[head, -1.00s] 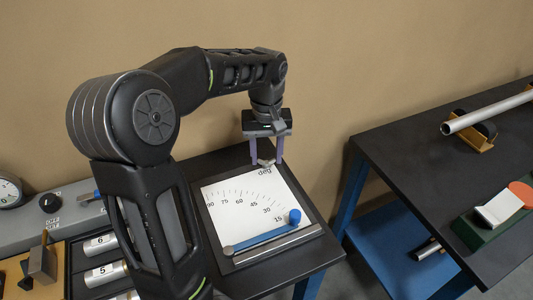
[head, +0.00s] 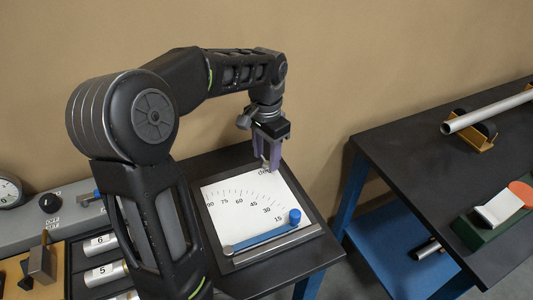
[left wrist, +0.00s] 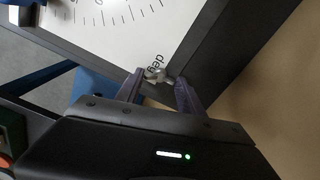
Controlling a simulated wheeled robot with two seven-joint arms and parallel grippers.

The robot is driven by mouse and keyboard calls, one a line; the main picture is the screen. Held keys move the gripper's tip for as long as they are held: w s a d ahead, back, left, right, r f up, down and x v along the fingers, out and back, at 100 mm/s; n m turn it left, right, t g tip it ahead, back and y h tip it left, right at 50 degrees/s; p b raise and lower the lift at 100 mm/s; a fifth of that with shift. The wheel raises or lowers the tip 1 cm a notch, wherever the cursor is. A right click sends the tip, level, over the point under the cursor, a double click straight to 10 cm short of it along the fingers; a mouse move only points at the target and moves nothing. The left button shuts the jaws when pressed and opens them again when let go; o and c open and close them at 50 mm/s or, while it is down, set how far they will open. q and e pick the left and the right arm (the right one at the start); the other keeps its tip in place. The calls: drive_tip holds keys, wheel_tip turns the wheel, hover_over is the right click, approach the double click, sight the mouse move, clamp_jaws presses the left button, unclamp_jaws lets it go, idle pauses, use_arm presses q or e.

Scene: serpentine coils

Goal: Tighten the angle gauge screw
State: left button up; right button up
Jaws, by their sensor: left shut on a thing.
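The angle gauge (head: 228,209) is a white board in a dark frame with a printed degree scale. Its blue pointer arm (head: 262,236) ends in a blue knob (head: 295,216) near the 15 mark. A small grey winged screw (left wrist: 157,75) sits by the "deg" label at the board's far edge. My left gripper (head: 267,159) points down over that edge, and its purple fingers are shut on the screw. The wrist view shows the screw between the fingertips. In the head view the fingers mostly hide it. My right gripper is not in view.
The gauge lies on a dark table (head: 319,257). At left are a grey panel with a dial (head: 9,191) and a black knob (head: 50,203), and numbered cylinders (head: 105,273). A second dark table (head: 400,170) at right holds a metal pipe (head: 490,110).

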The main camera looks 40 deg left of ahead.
use_arm(q)
drive_tip(key=m, duration=0.4)
drive_tip(key=shift+w+r+m, duration=0.15)
drive_tip(key=shift+r+m, duration=0.1)
drive_tip(key=shift+m, duration=1.75)
drive_tip(key=o, duration=1.4)
drive_tip(key=shift+f, duration=0.15)
drive_tip(key=shift+c, duration=0.2)
